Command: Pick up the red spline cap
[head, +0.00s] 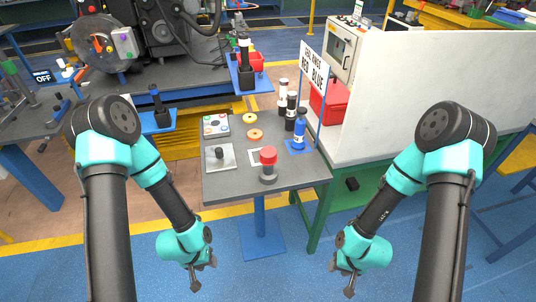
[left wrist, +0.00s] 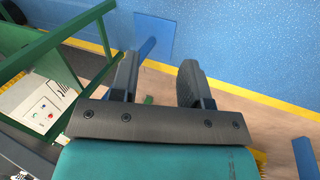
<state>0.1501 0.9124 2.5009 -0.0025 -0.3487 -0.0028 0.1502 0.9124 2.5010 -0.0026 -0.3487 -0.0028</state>
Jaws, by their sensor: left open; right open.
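My left gripper (head: 202,279) hangs below and left of the table's front edge, apart from the cap. In the left wrist view its two fingers (left wrist: 157,80) are spread with nothing between them, over the floor. My right gripper (head: 346,281) is open and empty, low at the right, clear of the table. The cap does not show in the left wrist view.
A sign (head: 313,67) reading "BLUE" stands behind. A white partition (head: 430,85) is at the right.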

